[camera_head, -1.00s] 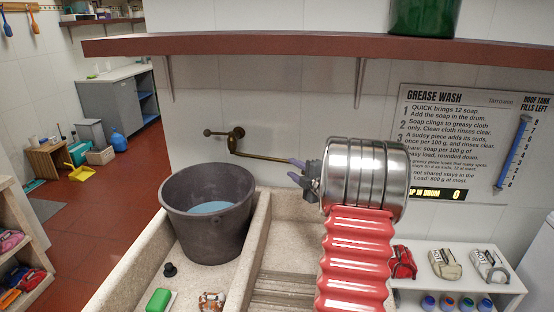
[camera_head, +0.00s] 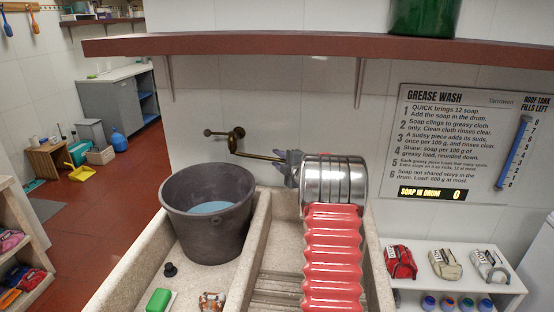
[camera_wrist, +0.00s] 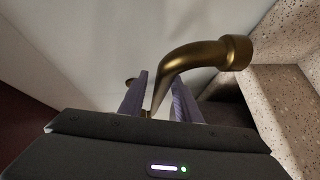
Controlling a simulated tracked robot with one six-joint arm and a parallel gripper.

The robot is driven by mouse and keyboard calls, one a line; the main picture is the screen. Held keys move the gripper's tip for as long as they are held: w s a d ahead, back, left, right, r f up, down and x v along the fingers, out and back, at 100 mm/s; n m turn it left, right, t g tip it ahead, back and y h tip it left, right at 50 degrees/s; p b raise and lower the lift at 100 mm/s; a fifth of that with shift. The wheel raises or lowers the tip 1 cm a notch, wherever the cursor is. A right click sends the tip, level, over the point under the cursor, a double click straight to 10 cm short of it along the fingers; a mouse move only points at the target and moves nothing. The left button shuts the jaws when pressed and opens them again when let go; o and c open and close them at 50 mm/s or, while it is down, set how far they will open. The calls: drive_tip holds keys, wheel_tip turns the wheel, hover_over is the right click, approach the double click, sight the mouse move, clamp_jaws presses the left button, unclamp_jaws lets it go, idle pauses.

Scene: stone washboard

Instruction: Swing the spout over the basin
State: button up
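The brass spout (camera_head: 258,156) runs from its wall fitting to the right, close along the tiled wall. Its outer end is hidden behind my arm in the head view. In the wrist view the spout (camera_wrist: 190,56) passes between the two fingers, bends, and ends in a collar at upper right. My gripper (camera_wrist: 161,92) looks open, with a finger on each side of the spout; contact is unclear. It also shows at the spout's right part in the head view (camera_head: 281,156). The stone basin (camera_head: 262,225) lies below, its right compartment partly hidden by my arm.
A dark bucket (camera_head: 208,213) with bluish water stands in the left compartment. A green soap bar (camera_head: 158,300) and a black stopper (camera_head: 170,269) lie in front of it. A brown shelf (camera_head: 300,44) crosses above. A sign (camera_head: 470,140) hangs at right.

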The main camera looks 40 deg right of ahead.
drive_tip(key=shift+w+d+f, duration=0.1)
drive_tip(key=shift+w+d, duration=0.05)
drive_tip(key=shift+w, duration=0.5)
clamp_jaws()
drive_tip(key=shift+f, duration=0.1)
